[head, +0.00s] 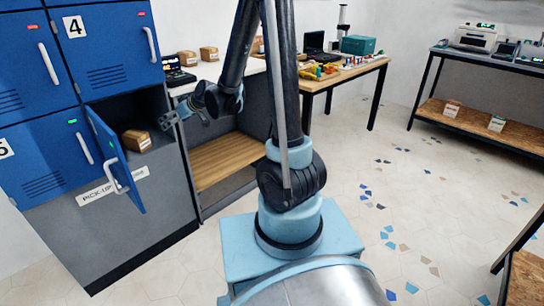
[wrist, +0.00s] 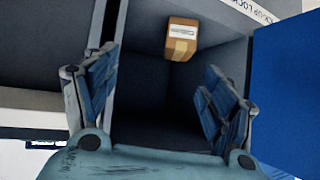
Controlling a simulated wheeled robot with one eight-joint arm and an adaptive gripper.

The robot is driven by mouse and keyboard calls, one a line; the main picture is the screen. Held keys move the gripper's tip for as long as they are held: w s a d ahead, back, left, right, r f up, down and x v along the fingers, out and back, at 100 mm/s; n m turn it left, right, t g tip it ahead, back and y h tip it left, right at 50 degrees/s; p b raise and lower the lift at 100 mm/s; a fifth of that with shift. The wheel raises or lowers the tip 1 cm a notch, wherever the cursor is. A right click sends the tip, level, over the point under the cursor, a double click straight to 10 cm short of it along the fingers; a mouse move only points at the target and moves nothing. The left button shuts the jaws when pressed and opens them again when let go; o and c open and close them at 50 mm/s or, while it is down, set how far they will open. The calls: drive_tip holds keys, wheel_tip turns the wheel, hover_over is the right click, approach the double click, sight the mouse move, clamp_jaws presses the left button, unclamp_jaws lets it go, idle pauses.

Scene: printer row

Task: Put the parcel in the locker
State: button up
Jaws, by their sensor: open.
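The parcel, a small brown box with a white label, is inside the open locker compartment in the head view (head: 137,140). It also shows near the top of the wrist view (wrist: 181,40), beyond my fingers and touching neither. The open compartment belongs to the blue locker (head: 40,160); its blue door (head: 117,160) is swung outward, with a green light on it. My gripper (head: 170,121) is at the right side of the compartment opening. In the wrist view its two fingers (wrist: 158,100) are wide apart with nothing between them.
A counter (head: 205,75) right of the locker holds more small brown boxes (head: 208,54) and a dark device. A wooden table (head: 345,75) with a laptop and a teal box stands behind. A shelf with a printer (head: 475,38) is at right. The tiled floor between is clear.

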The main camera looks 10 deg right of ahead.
drive_tip(key=s+d+r+m+g+h, duration=0.1)
drive_tip(key=s+d+m+h, duration=0.1)
drive_tip(key=s+d, duration=0.6)
drive_tip(key=s+d+r+m+g+h, duration=0.15)
drive_tip(key=s+d, duration=0.35)
drive_tip(key=d, duration=0.5)
drive_tip(key=s+d+f+m+g+h, duration=0.1)
drive_tip(key=s+d+f+m+h, duration=0.1)
drive_tip(key=s+d, duration=0.5)
drive_tip(key=s+d+f+m+g+h, duration=0.1)
drive_tip(key=s+d+f+m+h, duration=0.1)
drive_tip(key=s+d, duration=0.6)
drive_tip(key=s+m+h, duration=0.1)
drive_tip(key=s, duration=0.3)
drive_tip(key=shift+f, duration=0.3)
drive_tip(key=shift+a+m, duration=0.1)
drive_tip(key=shift+m, duration=0.15)
drive_tip(key=shift+w+f+g, duration=0.2)
drive_tip(key=shift+w+g, duration=0.05)
drive_tip(key=shift+w, duration=0.2)
